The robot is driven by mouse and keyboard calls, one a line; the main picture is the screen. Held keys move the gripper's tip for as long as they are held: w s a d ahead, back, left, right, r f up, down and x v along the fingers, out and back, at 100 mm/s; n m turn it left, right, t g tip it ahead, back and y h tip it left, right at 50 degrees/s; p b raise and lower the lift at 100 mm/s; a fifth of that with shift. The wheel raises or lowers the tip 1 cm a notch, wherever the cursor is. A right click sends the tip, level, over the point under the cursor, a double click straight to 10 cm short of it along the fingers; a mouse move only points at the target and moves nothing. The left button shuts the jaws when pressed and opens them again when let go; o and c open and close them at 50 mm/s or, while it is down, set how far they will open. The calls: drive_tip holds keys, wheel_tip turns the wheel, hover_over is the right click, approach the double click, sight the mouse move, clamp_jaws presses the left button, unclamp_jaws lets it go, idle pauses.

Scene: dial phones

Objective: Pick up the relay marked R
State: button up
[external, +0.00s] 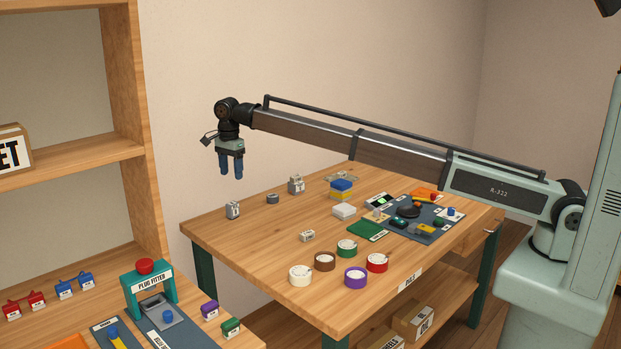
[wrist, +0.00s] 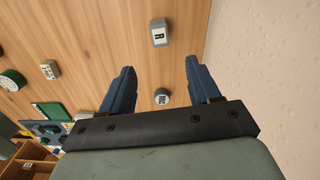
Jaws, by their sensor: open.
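The relay marked R is a small grey block with a white label and a black R, at the top of the wrist view (wrist: 159,33). In the external view, the grey block near the table's far left corner (external: 233,210) appears to be this relay; its letter is too small to read there. My gripper (external: 231,175) hangs above the table, well clear of the block, with its blue fingers pointing down. In the wrist view, my gripper (wrist: 160,65) is open and empty, and the relay lies beyond its fingertips.
A small round grey piece (external: 272,198) and another grey block (external: 296,184) stand nearby. A pale block (external: 307,236), several round coloured containers (external: 347,247) and a dark mat with parts (external: 432,235) lie farther off. The wall runs close along the table's back edge.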

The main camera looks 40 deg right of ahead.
sight(232, 203)
wheel_tip(232, 203, down, 8)
drive_tip(key=shift+f, duration=0.1)
drive_tip(key=shift+a+f, duration=0.2)
drive_tip(key=shift+f, duration=1.2)
drive_tip(key=shift+a+f, duration=0.2)
drive_tip(key=shift+f, duration=1.2)
drive_tip(key=c, duration=1.1)
drive_tip(key=shift+r, duration=0.1)
